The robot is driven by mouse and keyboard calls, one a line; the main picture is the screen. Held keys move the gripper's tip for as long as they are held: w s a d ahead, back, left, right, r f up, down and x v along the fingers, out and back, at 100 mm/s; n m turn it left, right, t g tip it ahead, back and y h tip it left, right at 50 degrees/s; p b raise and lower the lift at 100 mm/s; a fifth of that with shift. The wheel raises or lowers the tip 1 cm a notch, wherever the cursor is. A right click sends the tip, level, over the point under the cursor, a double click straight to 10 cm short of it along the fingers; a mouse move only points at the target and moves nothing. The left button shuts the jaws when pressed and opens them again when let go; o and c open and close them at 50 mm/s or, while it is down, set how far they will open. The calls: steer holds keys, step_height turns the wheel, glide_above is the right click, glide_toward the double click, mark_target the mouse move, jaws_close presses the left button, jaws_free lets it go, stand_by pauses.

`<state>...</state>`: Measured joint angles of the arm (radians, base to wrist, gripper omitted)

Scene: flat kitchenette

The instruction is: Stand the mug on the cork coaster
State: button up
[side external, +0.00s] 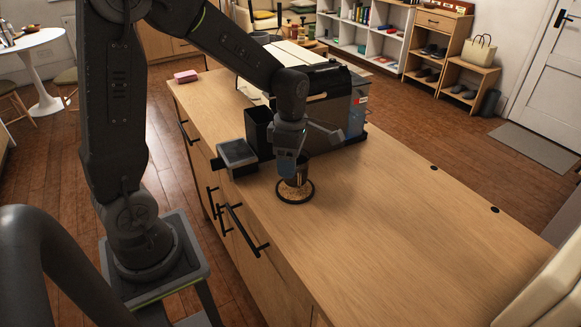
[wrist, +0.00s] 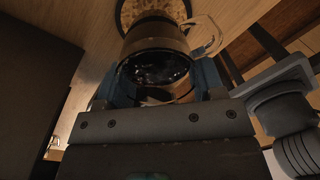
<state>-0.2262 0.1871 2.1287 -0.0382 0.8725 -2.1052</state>
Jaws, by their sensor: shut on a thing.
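The cork coaster (side external: 292,197), round with a dark rim, lies on the wooden counter. It also shows at the top of the wrist view (wrist: 128,14). The mug (side external: 301,176), dark and brownish, is upright over the coaster; the side view does not clearly show whether its base touches the cork. My gripper (side external: 290,167) points down and is shut on the mug. In the wrist view, blue fingers of my gripper (wrist: 160,80) are on both sides of the mug (wrist: 156,42), and its open top with a dark inside faces the camera.
A coffee machine (side external: 330,100) stands just behind my gripper. A black container (side external: 258,130) and a small grey-topped device (side external: 237,154) stand to the left. A pink block (side external: 186,77) lies at the far left end. The counter (side external: 400,230) is clear to the right.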

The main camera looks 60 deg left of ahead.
steer(key=shift+f, duration=1.15)
steer(key=shift+f, duration=0.1)
steer(key=o, duration=1.1)
steer(key=shift+c, duration=0.2)
step_height(320, 180, up, 11)
steer(key=s+d+r+m+t, duration=0.2)
steer(key=s+m, duration=0.4)
steer(key=m, duration=0.7)
steer(key=s+d+r+m+t, duration=0.2)
steer(key=s+d+m+t, duration=0.2)
steer(key=m, duration=1)
steer(key=shift+s+d+r, duration=0.2)
steer(key=shift+s+d, duration=0.4)
steer(key=shift+s, duration=1.15)
